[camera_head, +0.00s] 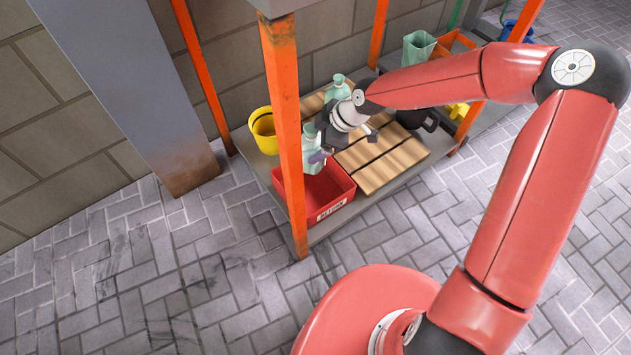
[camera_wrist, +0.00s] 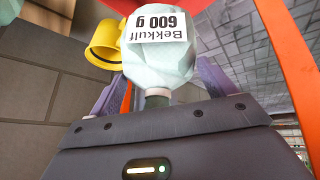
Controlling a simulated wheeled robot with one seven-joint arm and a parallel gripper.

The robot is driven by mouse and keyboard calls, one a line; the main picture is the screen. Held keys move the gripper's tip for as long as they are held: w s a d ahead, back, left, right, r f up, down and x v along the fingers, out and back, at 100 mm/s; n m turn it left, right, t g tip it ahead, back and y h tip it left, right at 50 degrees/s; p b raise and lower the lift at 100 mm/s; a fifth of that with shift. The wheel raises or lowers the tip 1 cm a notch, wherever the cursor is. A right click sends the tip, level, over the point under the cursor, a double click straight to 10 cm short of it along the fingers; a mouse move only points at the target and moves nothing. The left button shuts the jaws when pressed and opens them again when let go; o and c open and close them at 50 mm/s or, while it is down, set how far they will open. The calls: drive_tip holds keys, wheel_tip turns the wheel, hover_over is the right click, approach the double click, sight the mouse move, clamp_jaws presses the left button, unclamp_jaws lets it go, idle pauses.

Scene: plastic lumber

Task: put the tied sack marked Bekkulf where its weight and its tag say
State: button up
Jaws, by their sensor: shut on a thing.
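The pale green sack marked Bekkulf (camera_wrist: 160,60) fills the upper middle of the wrist view. Its white label reads "Bekkulf 600 g", upside down in the picture. My gripper (camera_wrist: 158,92) is shut on it, with a purple finger at either side of its narrowed neck. In the head view the sack (camera_head: 311,158) is beside my gripper (camera_head: 320,156), over or at the back of a red bin (camera_head: 324,190). I cannot tell whether it touches the bin. The bin's white front label is too small to read surely.
A yellow bucket (camera_head: 263,130) stands left of the orange post (camera_head: 284,120). Slatted wooden boards (camera_head: 382,160) lie right of the red bin. Another pale green sack (camera_head: 338,88) stands behind my gripper. A dark pot (camera_head: 416,118) and a green container (camera_head: 418,46) are farther right.

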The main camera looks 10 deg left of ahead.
wheel_tip(320, 180, down, 16)
drive_tip(key=b, duration=0.2)
drive_tip(key=shift+f+b, duration=0.2)
drive_tip(key=shift+b, duration=0.15)
drive_tip(key=o, duration=1.9)
drive_tip(key=shift+r, duration=0.1)
drive_tip(key=p+v, duration=0.2)
drive_tip(key=v, duration=1)
